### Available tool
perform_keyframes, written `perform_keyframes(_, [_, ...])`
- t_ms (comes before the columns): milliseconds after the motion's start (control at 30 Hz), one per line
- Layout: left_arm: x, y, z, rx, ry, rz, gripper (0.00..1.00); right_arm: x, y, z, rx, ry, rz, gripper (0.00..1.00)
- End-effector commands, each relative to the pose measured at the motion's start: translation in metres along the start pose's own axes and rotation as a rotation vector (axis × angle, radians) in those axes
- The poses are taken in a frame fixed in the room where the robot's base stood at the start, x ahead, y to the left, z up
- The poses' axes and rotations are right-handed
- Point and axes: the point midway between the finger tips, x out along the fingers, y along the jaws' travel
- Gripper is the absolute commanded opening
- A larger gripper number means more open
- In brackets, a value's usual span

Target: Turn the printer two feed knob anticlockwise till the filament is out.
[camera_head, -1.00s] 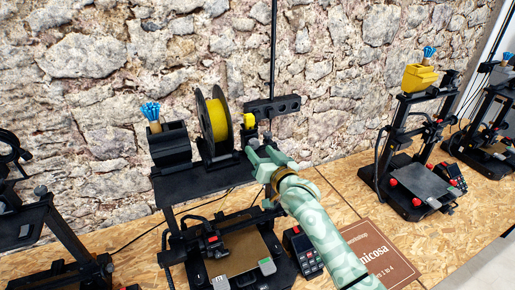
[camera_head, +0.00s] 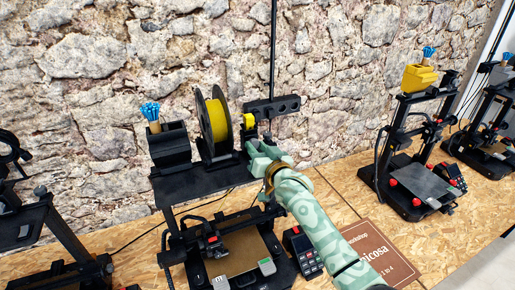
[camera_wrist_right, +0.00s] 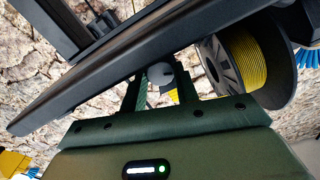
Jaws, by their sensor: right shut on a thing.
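Printer two appears to be the middle black printer (camera_head: 205,184), with a spool of yellow filament (camera_head: 217,118) on its top shelf. My right gripper (camera_head: 256,152) is at the shelf's right end, just right of the spool and below a small yellow part (camera_head: 249,121). In the right wrist view, a round grey feed knob (camera_wrist_right: 160,73) sits between the fingers (camera_wrist_right: 157,88), which are shut on it. The spool (camera_wrist_right: 244,57) shows beside it. In the head view the gripper hides the knob. I cannot tell whether filament is still in the feeder. My left gripper is not in view.
A black holder (camera_head: 170,145) with blue-tipped tools stands left of the spool. A black bar with holes (camera_head: 272,107) juts out above my gripper. A brown sign (camera_head: 372,252) lies on the wooden bench under my right arm. Other printers (camera_head: 410,165) stand either side.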

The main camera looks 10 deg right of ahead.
Motion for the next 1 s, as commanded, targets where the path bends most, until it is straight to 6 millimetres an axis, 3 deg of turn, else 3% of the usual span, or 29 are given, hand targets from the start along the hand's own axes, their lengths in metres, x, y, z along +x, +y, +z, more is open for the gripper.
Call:
perform_keyframes(500, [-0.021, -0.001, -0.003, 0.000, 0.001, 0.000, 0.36, 0.000, -0.001, -0.002, -0.323, -0.021, 0.005, 0.07])
perform_keyframes(1000, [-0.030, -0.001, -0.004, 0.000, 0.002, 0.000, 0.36, 0.000, -0.001, -0.001, -0.575, -0.033, 0.009, 0.07])
